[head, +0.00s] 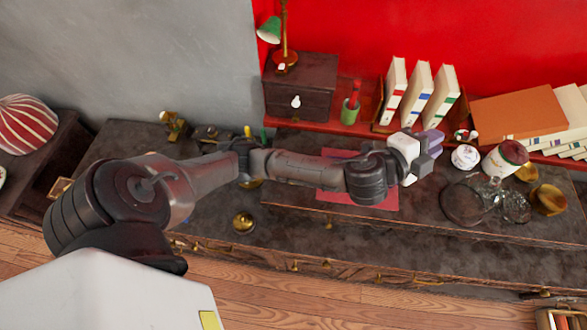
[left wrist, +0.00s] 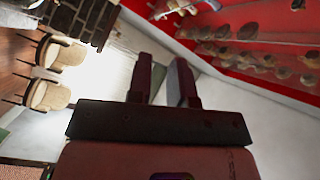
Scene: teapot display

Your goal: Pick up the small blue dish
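I cannot make out a small blue dish in either view; it may be hidden or too small to tell. My left gripper (head: 430,148) reaches over the dark cabinet top (head: 330,225), just left of a white lidded pot (head: 465,157). Its two fingers, also seen in the left wrist view (left wrist: 162,82), stand apart with a narrow gap and nothing between them. The left wrist view faces out into the room, with no dish in it. My right gripper is in neither view.
A white jar with a red lid (head: 504,159), glass vessels (head: 480,203) and a brass pot (head: 548,199) crowd the right. Upright books (head: 416,95) and a green cup (head: 350,112) stand behind. A pink mat (head: 375,198) lies under my arm.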

